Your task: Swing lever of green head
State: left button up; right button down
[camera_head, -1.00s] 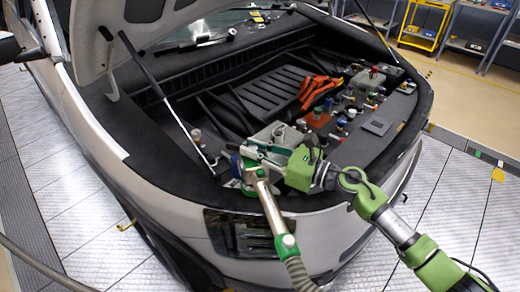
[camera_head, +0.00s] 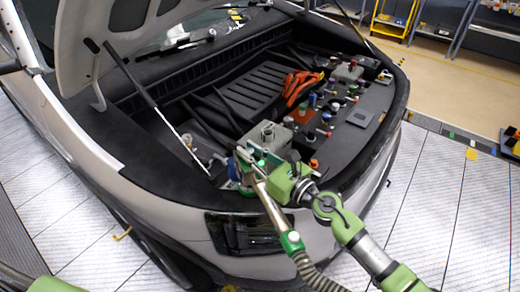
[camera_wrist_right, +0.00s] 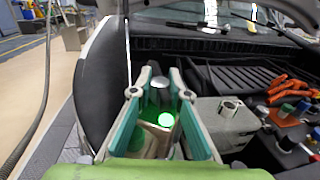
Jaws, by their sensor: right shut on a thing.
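The green head (camera_head: 268,196) is a pale metal filling handle with a green collar (camera_head: 291,241) and a grey ribbed hose below. It stands at the front edge of the open bay, tilted, above the headlight. A blue ring shows at its upper end, and a green light glows on top. My right gripper (camera_head: 250,163) is shut on the upper part of the head. In the right wrist view its teal fingers (camera_wrist_right: 158,92) flank the metal body of the head (camera_wrist_right: 150,138) with the lit green light. The lever cannot be told apart clearly.
A grey block-shaped reservoir (camera_head: 266,138) stands close behind the gripper. Orange cables (camera_head: 299,86) and several coloured caps lie further right in the bay. A thin prop rod (camera_head: 150,100) rises on the left under the raised hood.

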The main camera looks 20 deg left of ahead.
dwell(0.3)
jog(key=c, duration=1.9)
grip_release()
jog(key=v, duration=1.2)
